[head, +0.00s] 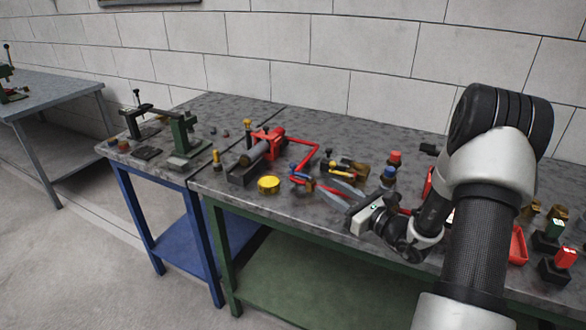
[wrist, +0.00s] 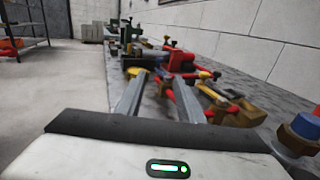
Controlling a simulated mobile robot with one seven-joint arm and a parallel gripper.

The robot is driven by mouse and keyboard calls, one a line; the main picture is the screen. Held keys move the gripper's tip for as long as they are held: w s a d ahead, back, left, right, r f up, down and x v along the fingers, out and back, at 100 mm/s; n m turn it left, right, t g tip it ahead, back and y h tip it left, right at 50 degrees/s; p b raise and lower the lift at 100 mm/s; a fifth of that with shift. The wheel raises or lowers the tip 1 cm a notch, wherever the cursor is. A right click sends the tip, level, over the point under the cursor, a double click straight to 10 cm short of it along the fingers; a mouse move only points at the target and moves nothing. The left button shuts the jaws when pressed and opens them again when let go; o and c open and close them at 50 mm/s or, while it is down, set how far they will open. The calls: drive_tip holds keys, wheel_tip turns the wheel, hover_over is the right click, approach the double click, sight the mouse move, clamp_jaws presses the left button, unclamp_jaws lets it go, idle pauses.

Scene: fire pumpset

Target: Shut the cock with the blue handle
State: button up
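A small fitting with a blue handle (head: 300,178) lies on the green-framed bench in the head view, just beyond and left of my fingertips. In the wrist view a bit of blue (wrist: 159,73) shows between the fingertips; its shape is too small to read. My gripper (head: 326,186) is low over the bench with its fingers apart and nothing between them. The two fingers also show apart in the wrist view (wrist: 160,78). I cannot tell whether a finger touches the handle, nor which way the handle is turned.
A blue-topped fitting (head: 389,173) stands right of my fingers, also at the wrist view's right edge (wrist: 306,126). A yellow round cap (head: 268,185), red pump (head: 268,142) and red pipe (head: 306,152) lie left and behind. Brass fittings (head: 350,170) lie close behind my fingers.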

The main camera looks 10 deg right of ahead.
sight(295, 167)
drive_tip(key=b+x, duration=0.1)
drive_tip(key=x, duration=1.4)
drive_tip(key=shift+w+a, duration=0.25)
drive_tip(key=shift+a, duration=0.1)
clamp_jaws()
